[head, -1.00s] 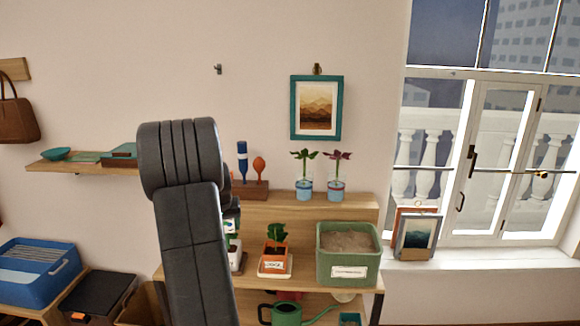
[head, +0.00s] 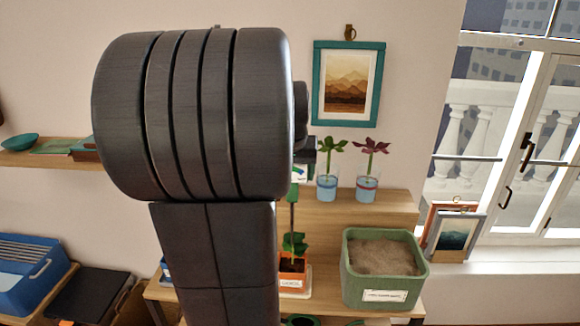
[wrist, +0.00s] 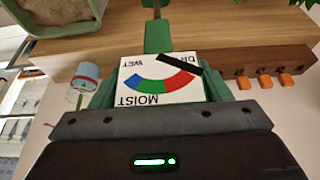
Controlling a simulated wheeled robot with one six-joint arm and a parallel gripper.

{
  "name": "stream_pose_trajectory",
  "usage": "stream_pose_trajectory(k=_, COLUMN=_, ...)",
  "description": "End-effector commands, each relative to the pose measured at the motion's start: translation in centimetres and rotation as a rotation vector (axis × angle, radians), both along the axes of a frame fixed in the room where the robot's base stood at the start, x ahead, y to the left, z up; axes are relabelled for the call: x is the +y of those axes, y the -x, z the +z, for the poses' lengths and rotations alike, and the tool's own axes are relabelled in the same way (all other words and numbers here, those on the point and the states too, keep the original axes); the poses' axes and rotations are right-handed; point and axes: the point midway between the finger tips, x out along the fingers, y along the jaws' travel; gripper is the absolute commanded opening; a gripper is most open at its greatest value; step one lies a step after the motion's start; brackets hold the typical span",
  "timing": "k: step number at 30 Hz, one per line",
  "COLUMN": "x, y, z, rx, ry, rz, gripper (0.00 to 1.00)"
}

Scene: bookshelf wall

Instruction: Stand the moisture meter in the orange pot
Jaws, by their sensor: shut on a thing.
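The moisture meter (wrist: 160,82) has a white dial face with a coloured arc and the words MOIST, WET and DRY, on a green body. My gripper (wrist: 160,95) is shut on it in the wrist view. In the head view the meter's green neck (head: 293,193) hangs below my wrist, its thin probe pointing down, about upright. The orange pot (head: 291,283), with a white label and a green plant, stands on a light saucer on the wooden shelf. The probe lines up over the pot; its tip is lost among the leaves, so I cannot tell whether it touches soil.
A green planter of soil (head: 384,262) stands right of the pot. Two blue glasses with cuttings (head: 327,188) stand on the upper ledge behind. A wooden rack with orange pegs (wrist: 262,62) shows in the wrist view. My arm hides the shelf's left part.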

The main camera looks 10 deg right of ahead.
Motion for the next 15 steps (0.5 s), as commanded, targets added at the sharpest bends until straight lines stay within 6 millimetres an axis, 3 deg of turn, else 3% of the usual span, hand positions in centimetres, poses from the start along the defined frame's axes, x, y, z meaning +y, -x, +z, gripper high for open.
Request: stream_pose_trajectory(k=15, x=0.0, y=-0.1, z=-4.8, rx=0.0, ry=0.0, rz=0.001, gripper=0.48)
